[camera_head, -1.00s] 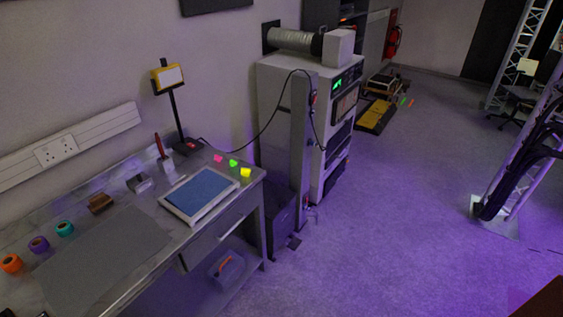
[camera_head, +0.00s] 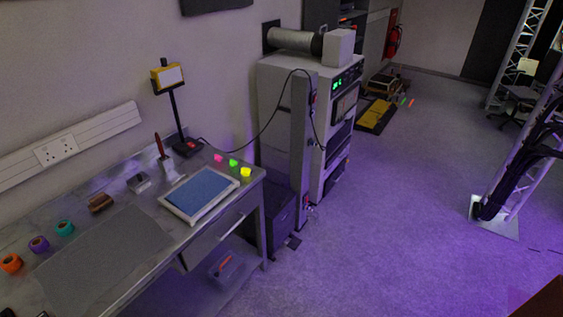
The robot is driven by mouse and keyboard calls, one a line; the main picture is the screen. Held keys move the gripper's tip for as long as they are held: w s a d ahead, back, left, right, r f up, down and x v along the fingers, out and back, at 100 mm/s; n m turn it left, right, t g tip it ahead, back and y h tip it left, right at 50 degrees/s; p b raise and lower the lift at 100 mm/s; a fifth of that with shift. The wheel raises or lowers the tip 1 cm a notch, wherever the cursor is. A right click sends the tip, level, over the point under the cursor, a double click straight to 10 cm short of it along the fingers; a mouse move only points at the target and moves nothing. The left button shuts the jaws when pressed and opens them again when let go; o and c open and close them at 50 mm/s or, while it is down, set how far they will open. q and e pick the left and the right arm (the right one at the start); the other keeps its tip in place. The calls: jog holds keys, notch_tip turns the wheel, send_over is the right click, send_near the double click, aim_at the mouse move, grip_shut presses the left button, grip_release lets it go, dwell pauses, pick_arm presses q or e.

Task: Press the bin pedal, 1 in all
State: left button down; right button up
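A dark bin (camera_head: 278,222) stands on the floor between the right end of the workbench and the grey cabinet. Its small dark pedal (camera_head: 294,242) sticks out low at its front, near the floor. The bench's right end hides part of the bin's left side. Neither of my grippers shows in the head view.
The workbench (camera_head: 107,246) along the left wall holds tape rolls, a blue-topped tray (camera_head: 200,193) and a lamp (camera_head: 168,80). A tall grey cabinet (camera_head: 290,117) stands behind the bin. A truss foot (camera_head: 494,217) with cables is at right. The purple-lit floor between is clear.

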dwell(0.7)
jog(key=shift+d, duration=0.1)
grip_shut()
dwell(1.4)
